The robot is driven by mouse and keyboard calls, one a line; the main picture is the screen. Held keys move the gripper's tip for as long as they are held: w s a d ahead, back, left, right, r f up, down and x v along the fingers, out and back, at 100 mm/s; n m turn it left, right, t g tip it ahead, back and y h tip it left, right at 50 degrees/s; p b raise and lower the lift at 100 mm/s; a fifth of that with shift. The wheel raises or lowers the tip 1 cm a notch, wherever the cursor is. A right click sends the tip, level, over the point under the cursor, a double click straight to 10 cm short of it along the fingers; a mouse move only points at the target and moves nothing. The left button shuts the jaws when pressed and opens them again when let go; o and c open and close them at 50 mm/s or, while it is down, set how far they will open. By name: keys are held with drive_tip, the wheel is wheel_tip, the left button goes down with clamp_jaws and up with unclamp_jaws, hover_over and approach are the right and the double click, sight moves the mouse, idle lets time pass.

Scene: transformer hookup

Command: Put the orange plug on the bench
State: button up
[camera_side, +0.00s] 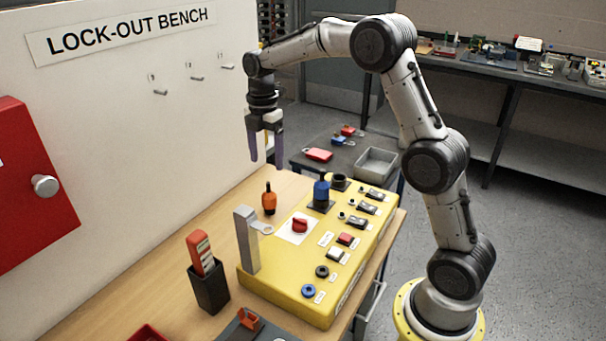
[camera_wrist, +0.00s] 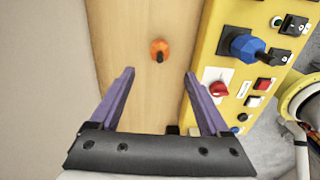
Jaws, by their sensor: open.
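The orange plug (camera_side: 269,199) stands upright on the wooden bench (camera_side: 181,260), between the white wall panel and the yellow box. In the wrist view the orange plug (camera_wrist: 159,49) is seen from above, beyond and between my fingertips, with bare wood around it. My gripper (camera_side: 267,163) hangs above the bench with its purple fingers pointing down. It is open and empty, clear above the plug and not touching it. The two spread fingers also show in the wrist view (camera_wrist: 160,73).
The yellow box (camera_side: 283,277) carries a blue plug (camera_side: 321,190), a red knob (camera_side: 300,224), switches and a grey upright post (camera_side: 247,240). A black holder (camera_side: 209,287) with a red tester stands at the front left. Bare wood lies around the orange plug.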

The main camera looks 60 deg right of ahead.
drive_tip(key=s+a+r+m+t, duration=0.1)
drive_tip(key=s+a+r+m, duration=0.3)
drive_tip(key=s, duration=0.4)
drive_tip(key=s+a+r+m+t, duration=0.2)
drive_tip(key=s+a+r+m, duration=0.1)
drive_tip(key=s+r+m, duration=0.3)
drive_tip(key=s+a+f+m+t, duration=0.1)
drive_tip(key=s+m, duration=0.3)
drive_tip(key=s, duration=0.4)
drive_tip(key=s+a+f+m+t, duration=0.1)
drive_tip(key=s+a+f+m, duration=0.1)
drive_tip(key=s, duration=0.6)
drive_tip(key=shift+s+f+m+t, duration=0.3)
drive_tip(key=shift+f+m, duration=0.2)
drive_tip(key=shift+m, duration=0.5)
